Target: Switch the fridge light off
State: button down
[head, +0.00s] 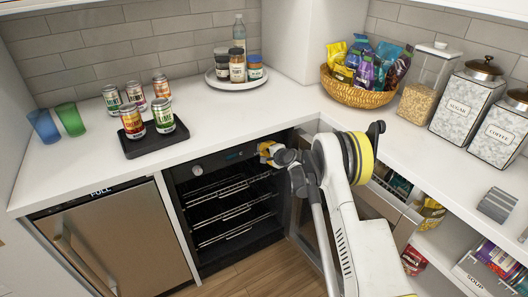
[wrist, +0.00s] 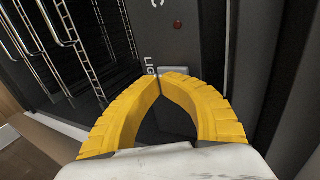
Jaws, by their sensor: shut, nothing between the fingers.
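The fridge (head: 232,243) stands open under the counter, with wire racks inside a dark interior. Its black control panel (head: 215,163) runs along the top, with a round white dial (head: 197,170) at the left. My yellow gripper (head: 266,150) is at the right end of this panel. In the wrist view my gripper (wrist: 161,82) is shut and empty, its tips in front of a grey switch (wrist: 174,71) beside partly hidden lettering "LIG". The tips cover much of the switch; I cannot tell whether they touch it. A dark red spot (wrist: 178,25) sits above it.
The fridge door (head: 306,236) stands open at the right, close to my arm. A steel appliance (head: 115,240) is at the left. Above, the counter (head: 290,108) holds a black tray (head: 152,146) of cans and a snack basket (head: 357,96).

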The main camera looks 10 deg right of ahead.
jog(key=shift+r, duration=0.15)
jog(key=shift+r, duration=0.7)
